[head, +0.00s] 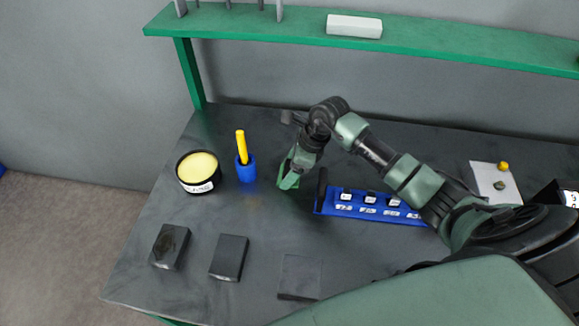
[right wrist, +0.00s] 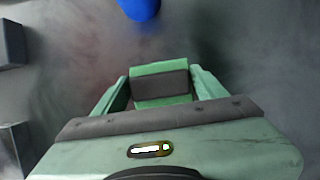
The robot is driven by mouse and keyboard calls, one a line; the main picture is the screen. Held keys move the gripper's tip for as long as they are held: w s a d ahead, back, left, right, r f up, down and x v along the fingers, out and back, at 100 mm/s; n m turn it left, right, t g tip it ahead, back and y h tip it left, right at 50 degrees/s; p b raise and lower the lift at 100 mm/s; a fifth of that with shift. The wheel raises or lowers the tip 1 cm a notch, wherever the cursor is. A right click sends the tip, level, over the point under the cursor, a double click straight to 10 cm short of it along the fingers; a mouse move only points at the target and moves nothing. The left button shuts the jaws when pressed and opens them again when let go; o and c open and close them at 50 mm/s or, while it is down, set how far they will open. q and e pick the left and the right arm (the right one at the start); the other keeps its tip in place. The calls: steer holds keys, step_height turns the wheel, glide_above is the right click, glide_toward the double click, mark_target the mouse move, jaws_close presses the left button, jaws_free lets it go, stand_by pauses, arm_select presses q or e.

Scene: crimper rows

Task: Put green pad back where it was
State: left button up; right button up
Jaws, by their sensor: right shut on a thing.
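My right gripper (head: 288,180) is low over the middle of the table, shut on the green pad. In the right wrist view the green pad (right wrist: 160,68), green with a dark band across it, sits between the two fingers (right wrist: 160,90). In the head view the fingers hide most of the pad, and I cannot tell whether it touches the table. Two dark blocks (head: 170,246) (head: 229,257) lie at the front left. A flat dark square (head: 300,276) lies to their right, with nothing on it. My left gripper is not in view.
A blue cup (head: 246,173) with a yellow stick and a black tub (head: 198,186) with yellow content stand left of the gripper. A blue rack (head: 325,208) with labelled slots is close on its right. A green shelf (head: 270,24) runs behind. The table (head: 225,215) is clear just in front.

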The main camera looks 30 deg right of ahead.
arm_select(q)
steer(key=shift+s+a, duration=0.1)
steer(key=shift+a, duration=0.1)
arm_select(e)
steer(key=shift+f, duration=0.1)
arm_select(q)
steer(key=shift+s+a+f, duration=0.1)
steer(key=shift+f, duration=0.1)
arm_select(e)
steer(key=o, duration=1.4)
steer(key=shift+o, duration=0.2)
steer(key=shift+r, duration=0.35)
arm_select(q)
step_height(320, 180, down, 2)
steer(key=b, duration=0.2)
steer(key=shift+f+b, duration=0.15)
steer(key=shift+b, duration=0.15)
arm_select(e)
steer(key=v, duration=1.1)
steer(key=shift+r, duration=0.3)
steer(key=shift+s+d, duration=0.1)
steer(key=shift+s, duration=0.05)
